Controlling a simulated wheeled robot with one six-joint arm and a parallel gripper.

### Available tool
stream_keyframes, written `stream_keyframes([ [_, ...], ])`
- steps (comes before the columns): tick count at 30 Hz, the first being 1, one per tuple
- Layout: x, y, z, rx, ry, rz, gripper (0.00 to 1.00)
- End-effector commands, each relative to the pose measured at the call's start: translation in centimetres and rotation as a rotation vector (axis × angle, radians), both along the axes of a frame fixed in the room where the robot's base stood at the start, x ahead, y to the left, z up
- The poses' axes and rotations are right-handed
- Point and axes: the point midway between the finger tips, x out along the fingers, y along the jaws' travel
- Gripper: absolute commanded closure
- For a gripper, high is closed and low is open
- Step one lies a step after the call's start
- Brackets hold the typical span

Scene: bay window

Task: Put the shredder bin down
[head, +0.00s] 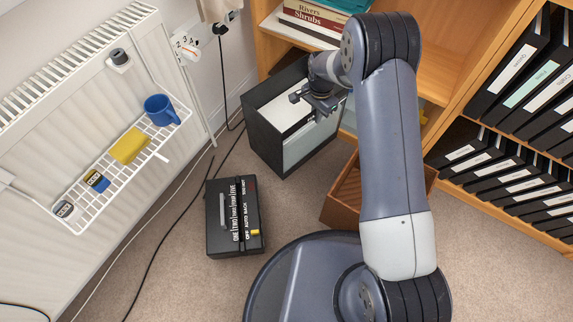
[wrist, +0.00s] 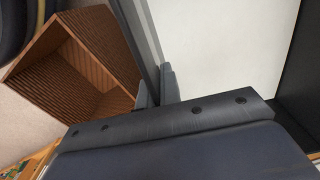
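The shredder bin (head: 265,140) is a black open-topped box with a pale front panel and white contents, beside the wooden shelf unit in the head view. My gripper (head: 314,103) is at its front rim. In the wrist view my gripper (wrist: 157,88) has a finger on each side of the bin's thin grey wall (wrist: 152,45), close against it. The bin's white inside (wrist: 220,50) lies to the right. The bin looks upright; I cannot tell whether its base touches the floor. The black shredder head (head: 222,225), with a printed label, lies on the carpet.
A brown wooden box (head: 343,208) stands right of the bin, partly behind my arm. Shelves of black binders (head: 520,75) are at the right. A radiator (head: 85,100) with a white wire rack (head: 108,182) is at the left. Cables (head: 178,222) cross the carpet.

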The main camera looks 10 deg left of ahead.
Motion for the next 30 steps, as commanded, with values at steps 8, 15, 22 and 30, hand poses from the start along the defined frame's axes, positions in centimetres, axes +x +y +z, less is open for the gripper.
stream_keyframes([
  [8,0.4,3.2,-5.5,0.002,-0.004,-0.082,1.0],
  [15,0.4,4.1,-7.0,0.002,-0.003,-0.11,1.0],
  [22,0.4,4.1,-10.2,0.001,-0.002,-0.112,1.0],
  [30,0.4,4.1,-12.9,0.002,-0.003,-0.111,1.0],
])
